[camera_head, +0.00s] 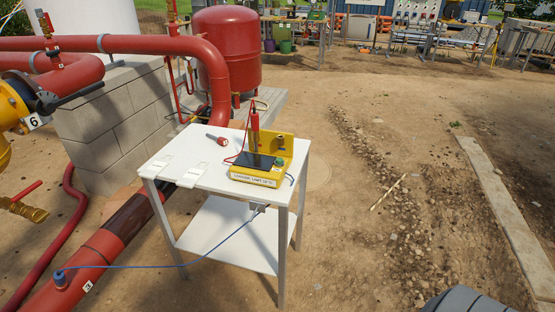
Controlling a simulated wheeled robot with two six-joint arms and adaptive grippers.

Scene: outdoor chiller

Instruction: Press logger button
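A yellow logger box (262,179) stands on the right part of a white table (200,180). It has a dark flat panel (254,161) on top and a labelled front face whose text is too small to read surely. A small round green button (280,162) shows on its right side, beside the dark panel. Neither of my grippers is in view, and nothing touches the box from above.
A red and white torch-like object (218,139) and white cards lie on the table. A blue cable (215,246) runs from the table to a red pipe (80,275). Large red pipes, blocks and a red tank (226,48) crowd the left and back.

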